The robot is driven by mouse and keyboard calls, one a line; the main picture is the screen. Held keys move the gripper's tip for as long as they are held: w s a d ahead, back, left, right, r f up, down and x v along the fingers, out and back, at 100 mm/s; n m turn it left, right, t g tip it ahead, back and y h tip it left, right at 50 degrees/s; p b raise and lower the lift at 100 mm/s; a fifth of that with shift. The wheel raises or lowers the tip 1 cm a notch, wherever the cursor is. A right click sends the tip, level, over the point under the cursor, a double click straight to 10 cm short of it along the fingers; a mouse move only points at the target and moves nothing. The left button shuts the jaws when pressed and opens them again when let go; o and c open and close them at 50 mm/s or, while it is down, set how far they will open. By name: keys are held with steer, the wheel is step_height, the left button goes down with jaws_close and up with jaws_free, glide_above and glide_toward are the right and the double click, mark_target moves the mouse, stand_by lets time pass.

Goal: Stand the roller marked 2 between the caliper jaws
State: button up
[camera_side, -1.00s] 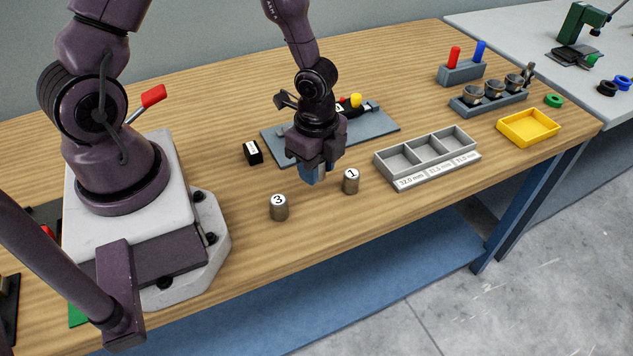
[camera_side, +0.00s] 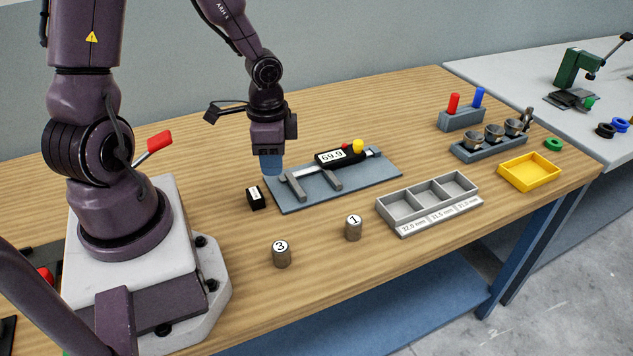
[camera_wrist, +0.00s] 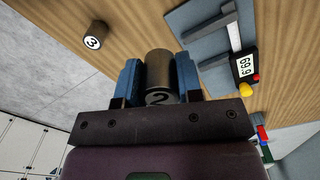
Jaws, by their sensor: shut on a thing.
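My gripper (camera_side: 271,163) is shut on the roller marked 2, a grey-brown cylinder that shows between the blue fingers in the wrist view (camera_wrist: 160,72). In the side view the fingers hide this roller. The gripper is above the left end of the grey-blue plate (camera_side: 365,185) that carries the caliper (camera_side: 332,178). The caliper's two grey jaws stand apart and point toward the front; its display reads 69.9. The roller marked 3 (camera_side: 281,255) and the roller marked 1 (camera_side: 353,229) stand upright on the table in front of the plate.
A small black block with a white label (camera_side: 256,198) stands left of the plate. A grey three-compartment tray (camera_side: 428,206), its visible compartments empty, is at the right. A yellow tray (camera_side: 529,173), a rack of cups (camera_side: 488,150) and a red-and-blue peg holder (camera_side: 461,120) are farther right.

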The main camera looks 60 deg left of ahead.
steer(key=w+f, duration=0.1)
steer(key=w, duration=0.1)
steer(key=w+a+f, duration=0.1)
steer(key=w, duration=0.1)
steer(key=w+a+f, duration=0.1)
steer(key=w, duration=0.1)
steer(key=shift+w+a, duration=0.1)
steer(key=shift+w, duration=0.1)
glide_above(316, 188)
steer(key=f, duration=0.5)
steer(key=shift+s+d+f, duration=0.1)
steer(key=shift+s+d, duration=0.1)
steer(key=shift+w+a+f, duration=0.1)
steer(key=shift+w+f, duration=0.05)
steer(key=shift+f, duration=0.8)
steer(key=shift+w+f, duration=0.1)
steer(key=shift+f, duration=0.8)
steer(key=shift+f, duration=0.1)
steer(key=o, duration=1)
